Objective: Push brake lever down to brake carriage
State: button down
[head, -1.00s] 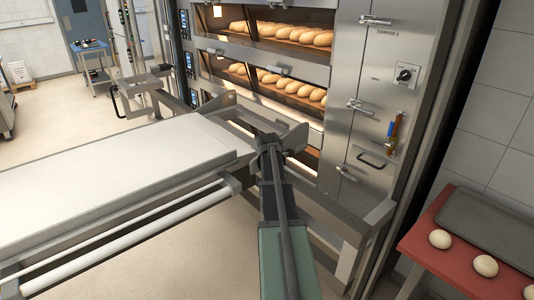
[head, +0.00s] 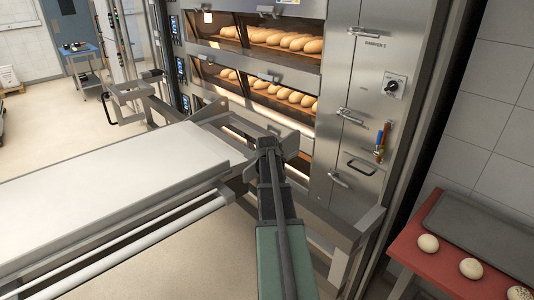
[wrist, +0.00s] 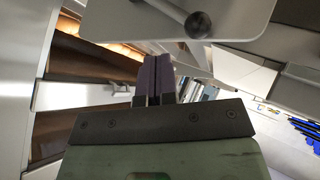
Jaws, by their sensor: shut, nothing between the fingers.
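The carriage, with its pale loading belt (head: 100,195) and metal side frame, stands in front of the deck oven. In the wrist view a grey rod ending in a dark round knob (wrist: 197,25) lies across a metal plate (wrist: 235,15), above and to the right of my fingertips; it looks like the brake lever. In the head view I cannot make this lever out; my arm may hide it. My gripper (wrist: 155,75) is shut and empty, its purple fingers together, apart from the knob. In the head view, my arm's end (head: 268,145) is beside the carriage's near oven-side corner.
The oven decks (head: 285,90) hold several loaves behind the carriage frame. A steel cabinet with door handles (head: 340,180) stands to the right. A red table (head: 415,245) with dough balls and a dark tray (head: 490,235) is at lower right.

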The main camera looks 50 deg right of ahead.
jog(key=p+v, duration=0.3)
jog(key=v, duration=0.5)
jog(key=shift+a+f+p, duration=0.15)
jog(key=shift+a+p, duration=0.1)
jog(key=shift+p, duration=0.05)
jog(key=s+a+f+g+y, duration=0.2)
jog(key=a, duration=1.4)
jog(key=s+a+f+n+g+y+b, duration=0.1)
jog(key=s+a+f+g+y, duration=0.1)
jog(key=a, duration=1.4)
jog(key=s+a+f+n+g+y, duration=0.1)
jog(key=s+a+f+g+y, duration=0.1)
jog(key=a, duration=1.4)
jog(key=shift+s+f+y, duration=0.2)
jog(key=shift+f+y, duration=0.4)
jog(key=shift+y, duration=0.3)
